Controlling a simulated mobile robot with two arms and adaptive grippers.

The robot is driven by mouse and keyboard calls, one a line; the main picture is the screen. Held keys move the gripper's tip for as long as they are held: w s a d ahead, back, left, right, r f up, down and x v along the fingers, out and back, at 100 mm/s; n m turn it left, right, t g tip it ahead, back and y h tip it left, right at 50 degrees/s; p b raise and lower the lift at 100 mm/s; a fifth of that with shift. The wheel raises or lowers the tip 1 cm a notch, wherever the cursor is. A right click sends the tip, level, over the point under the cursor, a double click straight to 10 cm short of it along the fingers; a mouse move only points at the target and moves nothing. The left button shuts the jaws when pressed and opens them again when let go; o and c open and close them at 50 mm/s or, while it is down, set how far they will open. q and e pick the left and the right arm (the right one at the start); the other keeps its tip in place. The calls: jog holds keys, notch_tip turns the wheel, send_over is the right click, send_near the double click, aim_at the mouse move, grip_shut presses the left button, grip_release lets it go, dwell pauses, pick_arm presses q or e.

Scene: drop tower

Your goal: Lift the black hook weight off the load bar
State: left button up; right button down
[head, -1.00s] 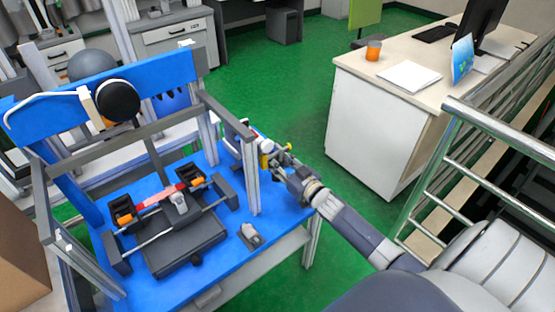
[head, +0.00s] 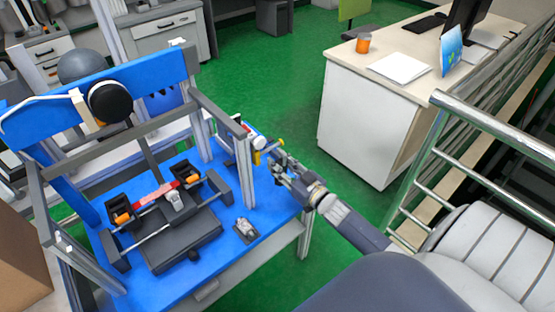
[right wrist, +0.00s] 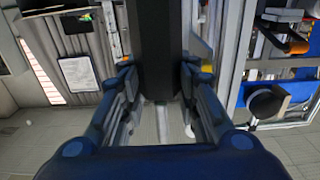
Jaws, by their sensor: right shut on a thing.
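My right gripper (head: 276,163) reaches in from the right, beside the right post of the blue-topped rig. In the right wrist view, its two blue-grey fingers (right wrist: 159,82) close around a broad black body (right wrist: 160,40), which looks like the black hook weight. The body runs up out of the top of that picture, so its hook and any contact with the load bar are hidden. In the head view the black body cannot be made out at the gripper. A yellow part (head: 257,157) and a white-and-blue cylinder (head: 254,140) show close to the fingertips. My left gripper is not in view.
The rig's blue table (head: 230,252) carries grey upright posts (head: 246,170), a dark block assembly (head: 180,240) and a small grey piece (head: 245,230). A black disc (head: 110,101) sits on the blue beam. A white desk (head: 355,120) and a metal railing (head: 490,130) stand to the right.

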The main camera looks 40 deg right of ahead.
aim_at(286, 156)
jog(key=shift+s+d+r+p, duration=0.15)
jog(key=shift+s+p, duration=0.1)
jog(key=shift+s, duration=0.35)
jog(key=shift+s+a+r+p, duration=0.1)
jog(key=shift+s+p, duration=0.1)
jog(key=shift+s, duration=0.35)
jog(key=shift+s+d+r+p, duration=0.1)
jog(key=shift+s+r+p, duration=0.25)
jog(key=shift+r+p, duration=0.55)
jog(key=shift+s+r+p, duration=0.3)
jog(key=shift+r+p, duration=0.45)
jog(key=shift+p, duration=0.2)
jog(key=shift+s+d+r+p, duration=0.1)
jog(key=shift+s+r+p, duration=0.25)
jog(key=shift+r+p, duration=0.55)
jog(key=shift+a+f, duration=0.1)
